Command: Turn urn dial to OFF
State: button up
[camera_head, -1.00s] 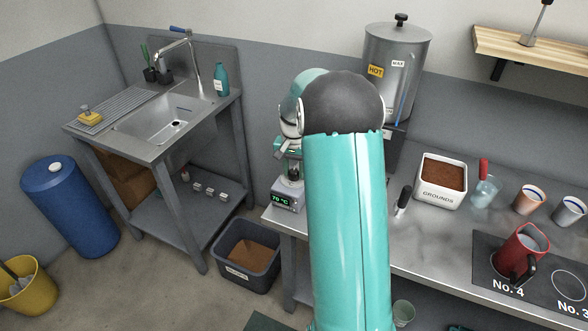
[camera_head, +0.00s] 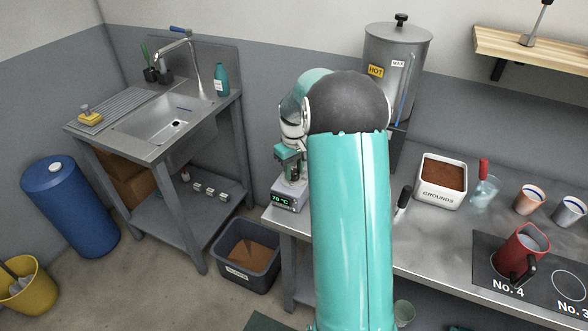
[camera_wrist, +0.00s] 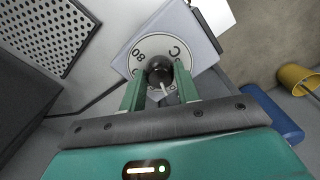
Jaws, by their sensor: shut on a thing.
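The urn (camera_head: 393,75) is a tall grey metal cylinder with a black lid knob and a HOT label, at the back of the counter in the head view. Its base box with the green 70 °C display (camera_head: 284,201) shows left of my arm. In the wrist view the dial (camera_wrist: 160,72) is a dark round knob with a white pointer, on a white disc (camera_wrist: 150,46) marked 80 and C. My gripper (camera_wrist: 159,84) is shut on the dial knob, one green finger on each side. The OFF mark cannot be made out.
A white GROUNDS tub (camera_head: 441,196), a glass with a red-handled tool (camera_head: 484,188), cups and a red pitcher (camera_head: 522,253) stand on the counter right of my arm. A grey bin (camera_head: 248,255) stands on the floor by the counter's left end.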

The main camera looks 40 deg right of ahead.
aim_at(294, 171)
jog(key=shift+n, duration=0.5)
jog(key=o, duration=1)
jog(key=shift+c, duration=0.2)
notch_tip(294, 171, up, 14)
jog(key=shift+f, duration=0.1)
